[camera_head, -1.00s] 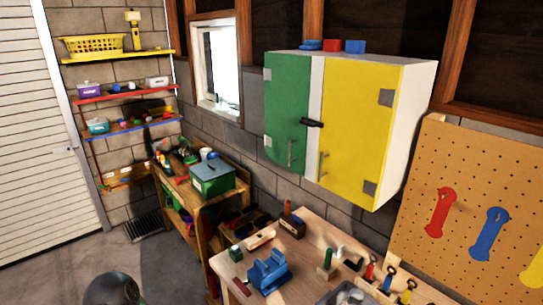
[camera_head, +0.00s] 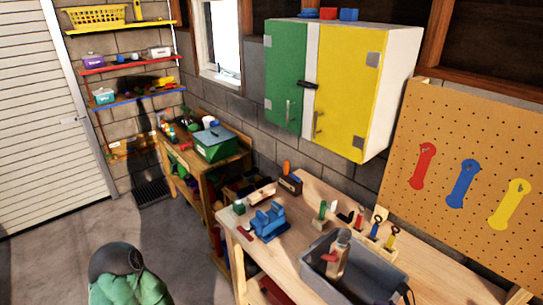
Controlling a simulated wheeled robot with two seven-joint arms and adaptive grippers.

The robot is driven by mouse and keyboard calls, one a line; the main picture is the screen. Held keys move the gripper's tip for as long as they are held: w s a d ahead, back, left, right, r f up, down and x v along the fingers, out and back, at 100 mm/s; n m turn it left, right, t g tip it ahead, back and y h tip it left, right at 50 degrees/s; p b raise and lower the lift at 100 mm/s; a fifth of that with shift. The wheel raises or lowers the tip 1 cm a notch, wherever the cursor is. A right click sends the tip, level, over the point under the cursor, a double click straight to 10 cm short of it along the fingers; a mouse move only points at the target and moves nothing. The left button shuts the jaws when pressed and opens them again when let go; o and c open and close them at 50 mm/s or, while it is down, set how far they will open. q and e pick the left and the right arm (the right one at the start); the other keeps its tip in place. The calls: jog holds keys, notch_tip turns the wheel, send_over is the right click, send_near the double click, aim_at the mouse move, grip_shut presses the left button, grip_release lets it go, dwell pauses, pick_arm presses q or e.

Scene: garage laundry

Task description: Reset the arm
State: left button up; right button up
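Neither of my grippers can be made out in the head view, and I see no clear part of my arms. The task names no object. The view takes in a wooden workbench (camera_head: 292,243) at the lower right, with a blue vise (camera_head: 268,221) near its left end. A grey bin (camera_head: 325,287) stands on the bench with a bottle-like item (camera_head: 339,256) in it. A small dark curved thing (camera_head: 405,291) shows at the bin's right end; I cannot tell what it is.
A green and yellow wall cabinet (camera_head: 343,95) hangs above the bench. A pegboard (camera_head: 465,150) with coloured tools is at the right. A second bench (camera_head: 230,160) holds a green toolbox (camera_head: 214,143). A green, dark-topped object (camera_head: 125,285) stands at bottom left. Floor between is clear.

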jog(key=s+a+f+n+g+h, duration=0.25)
jog(key=s+a+f+n, duration=0.25)
jog(key=a+f+n, duration=0.6)
jog(key=s+a+f+n+g+h, duration=0.2)
jog(key=s+a+f+n+g, duration=0.3)
jog(key=f+n, duration=0.9)
notch_tip(320, 180, down, 11)
jog(key=a+m+b, duration=0.1)
jog(key=b, duration=0.9)
jog(key=shift+r+m+t, duration=0.2)
jog(key=shift+m+t, duration=0.1)
jog(key=shift+t, duration=0.15)
jog(key=shift+y, duration=0.25)
